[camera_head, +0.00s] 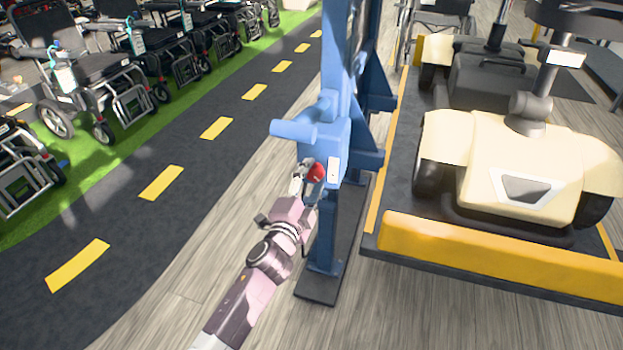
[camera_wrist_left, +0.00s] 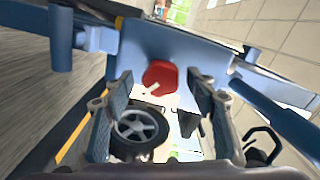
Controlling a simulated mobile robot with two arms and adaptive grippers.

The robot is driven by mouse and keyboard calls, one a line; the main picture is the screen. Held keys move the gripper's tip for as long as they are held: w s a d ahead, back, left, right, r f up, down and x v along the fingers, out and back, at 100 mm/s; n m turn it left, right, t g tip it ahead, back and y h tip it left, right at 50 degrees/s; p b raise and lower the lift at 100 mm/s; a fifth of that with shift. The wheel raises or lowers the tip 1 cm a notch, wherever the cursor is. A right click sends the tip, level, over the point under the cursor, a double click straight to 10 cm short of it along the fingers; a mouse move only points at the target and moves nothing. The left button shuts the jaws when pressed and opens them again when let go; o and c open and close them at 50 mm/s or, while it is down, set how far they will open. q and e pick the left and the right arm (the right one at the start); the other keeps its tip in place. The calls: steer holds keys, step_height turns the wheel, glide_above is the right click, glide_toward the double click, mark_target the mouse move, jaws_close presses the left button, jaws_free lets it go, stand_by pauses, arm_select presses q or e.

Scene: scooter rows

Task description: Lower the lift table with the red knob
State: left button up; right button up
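The red knob (camera_head: 316,173) sits on the side of a blue post unit (camera_head: 322,135) beside the lift table. The lift table (camera_head: 460,248) is a dark platform with a yellow front edge, and a cream scooter (camera_head: 515,165) stands on it. My left gripper (camera_head: 302,175) is right at the knob. In the left wrist view the red knob (camera_wrist_left: 160,77) lies ahead, between the two spread fingers of my left gripper (camera_wrist_left: 160,86), with gaps on both sides. The fingers are open and not closed on it. My right gripper is not in view.
A blue handle (camera_head: 292,130) sticks out left of the post, above my gripper. The post's dark foot (camera_head: 318,290) stands on the wooden floor. Rows of wheelchairs (camera_head: 90,75) stand at the left, beyond a dark road strip with yellow dashes. The floor left of the post is clear.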

arm_select(q)
steer(key=v, duration=1.2)
stand_by(0.3)
